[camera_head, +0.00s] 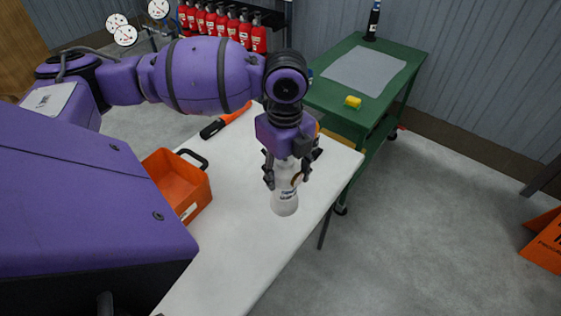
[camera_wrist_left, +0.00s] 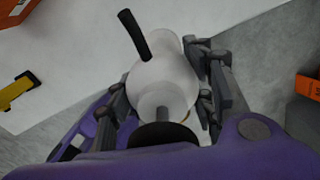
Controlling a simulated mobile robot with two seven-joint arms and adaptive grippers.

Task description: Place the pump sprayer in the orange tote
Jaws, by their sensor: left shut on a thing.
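The pump sprayer is a white bottle with dark lettering (camera_head: 284,203), near the right edge of the white table. My left gripper (camera_head: 287,177) is above it, with its fingers shut around its upper part. In the left wrist view the sprayer's rounded white body (camera_wrist_left: 165,78) sits between the fingers, with a black handle sticking up and left. The sprayer looks upright; I cannot tell whether its base touches the table. The orange tote (camera_head: 198,203) stands left of the sprayer, partly hidden by my purple body. The part of it I see looks empty. My right gripper is out of view.
An orange and black tool (camera_head: 227,119) lies on the white table (camera_head: 235,240) behind the tote. A green cart (camera_head: 388,62) with a yellow block (camera_head: 353,102) stands beyond. Red extinguishers (camera_head: 220,22) line the back. The table between tote and sprayer is clear.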

